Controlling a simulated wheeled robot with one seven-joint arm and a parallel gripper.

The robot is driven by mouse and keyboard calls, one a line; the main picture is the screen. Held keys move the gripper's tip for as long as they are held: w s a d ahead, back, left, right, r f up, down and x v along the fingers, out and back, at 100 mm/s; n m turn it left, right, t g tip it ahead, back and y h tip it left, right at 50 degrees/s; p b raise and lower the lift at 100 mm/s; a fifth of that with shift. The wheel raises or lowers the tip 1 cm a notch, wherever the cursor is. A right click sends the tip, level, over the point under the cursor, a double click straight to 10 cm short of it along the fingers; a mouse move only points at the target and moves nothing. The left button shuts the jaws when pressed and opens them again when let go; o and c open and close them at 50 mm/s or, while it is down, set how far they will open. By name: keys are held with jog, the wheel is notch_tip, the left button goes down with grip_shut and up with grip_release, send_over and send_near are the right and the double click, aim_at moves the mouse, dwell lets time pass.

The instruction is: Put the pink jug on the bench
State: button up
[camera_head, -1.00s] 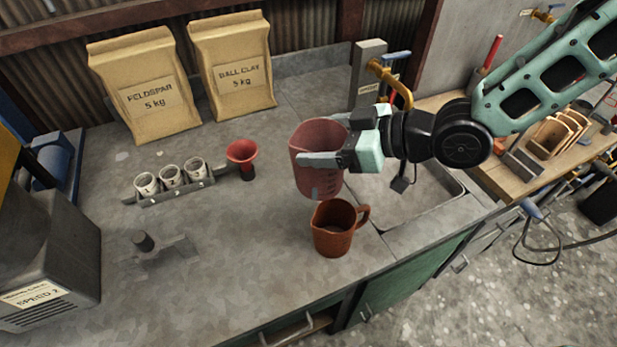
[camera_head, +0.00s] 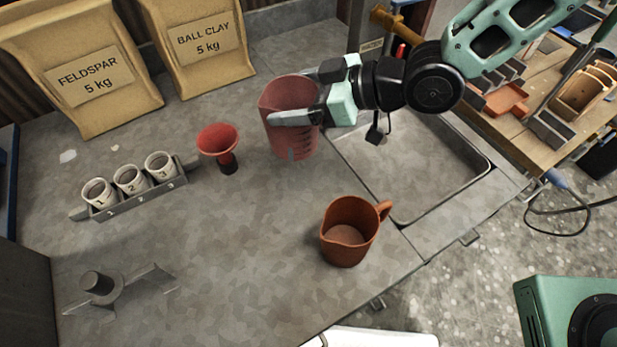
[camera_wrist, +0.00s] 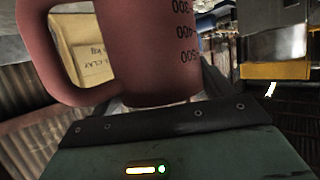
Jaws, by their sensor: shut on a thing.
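The pink jug (camera_head: 290,112) is a dusky pink measuring jug with dark graduation marks. My gripper (camera_head: 290,96) is shut on it from the right, one finger across its near side. In the head view the jug is upright over the grey bench (camera_head: 230,265), left of the sink; I cannot tell whether its base touches the bench top. In the wrist view the jug (camera_wrist: 145,50) fills the upper middle, its handle at the left and its numbers at the right. The fingertips are partly hidden there.
An orange-brown jug (camera_head: 348,232) stands on the bench in front, near the sink (camera_head: 430,165). A red funnel-shaped thing (camera_head: 218,145) is left of the pink jug. The bench's front middle is clear.

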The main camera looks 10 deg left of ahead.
jog(key=shift+w+a+f+b, duration=0.1)
jog(key=shift+w+f+b, duration=0.1)
jog(key=shift+f, duration=0.25)
jog(key=shift+w+a+f+b, duration=0.1)
jog(key=shift+w+f+b, duration=0.1)
jog(key=shift+f, duration=0.25)
jog(key=shift+f+p, duration=0.65)
jog(key=shift+f, duration=4.15)
jog(key=shift+f, duration=0.25)
jog(key=o, duration=1.6)
jog(key=shift+c, duration=0.2)
jog(key=shift+r, duration=0.1)
